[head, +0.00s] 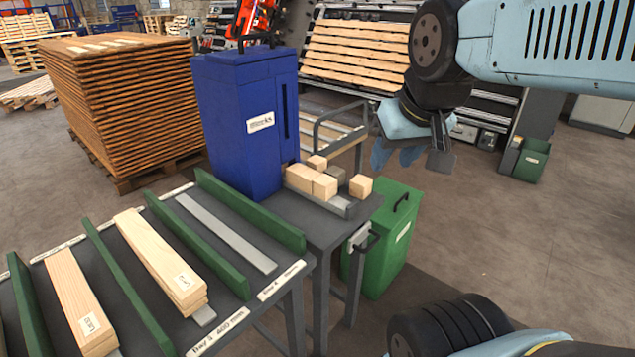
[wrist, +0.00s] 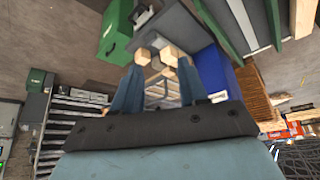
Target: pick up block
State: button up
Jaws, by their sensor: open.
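Several pale wooden blocks (head: 325,187) lie in a shallow grey tray (head: 340,208) at the foot of a blue dispenser box (head: 245,120) on a dark table. My gripper (head: 412,150) is open and empty, up and to the right of the blocks in the head view. It also shows in the wrist view (wrist: 158,72), its blue fingers spread apart, touching no block.
A green bin (head: 385,240) stands beside the table's right end. A rack with green dividers (head: 250,212) and labelled planks fills the lower left. A trolley with a grey handle (head: 340,115) stands behind the blocks. Open floor (head: 510,240) lies to the right.

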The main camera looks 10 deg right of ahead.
jog(key=shift+o, duration=1.4)
jog(key=shift+f, duration=0.1)
jog(key=o, duration=0.6)
jog(key=w+a+f+m+g+y, duration=0.1)
jog(key=w+f+m, duration=0.1)
jog(key=w+a+f+m+g+y, duration=0.1)
jog(key=w+a+f+m+y, duration=0.1)
jog(key=w+a+f+m+g+y, duration=0.1)
jog(key=w+a+f, duration=0.1)
jog(key=shift+f+m+y, duration=0.2)
jog(key=shift+m+y, duration=0.2)
jog(key=shift+o, duration=0.2)
jog(key=m+t+y, duration=0.3)
jog(key=m+t, duration=0.5)
jog(key=m, duration=1.5)
send_near(332, 186)
jog(key=shift+x, duration=6.4)
